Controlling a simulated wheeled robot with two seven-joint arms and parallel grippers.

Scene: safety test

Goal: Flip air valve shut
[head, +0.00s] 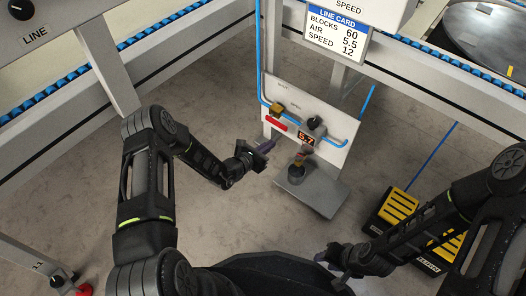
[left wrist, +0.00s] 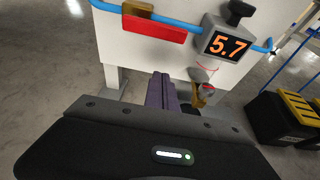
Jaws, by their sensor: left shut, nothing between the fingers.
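The air valve has a yellow-brass body (head: 277,109) on a blue pipe across a white panel. Its red lever (head: 276,124) lies lengthwise along the pipe, just below it. The lever also shows in the left wrist view (left wrist: 153,28), with the brass body (left wrist: 137,8) above it. My left gripper (head: 269,145) is shut and empty, a little below and in front of the lever, apart from it. Its closed fingers (left wrist: 161,90) point toward the panel in the left wrist view. My right gripper (head: 328,268) is open and empty, low in the head view, far from the valve.
A display (head: 306,138) reads 5.7, with a black knob (head: 316,124) above it. A small fitting (head: 298,167) stands on a grey base plate (head: 322,196) below the panel. Yellow-and-black boxes (head: 397,208) sit at right. A line card (head: 337,32) hangs above.

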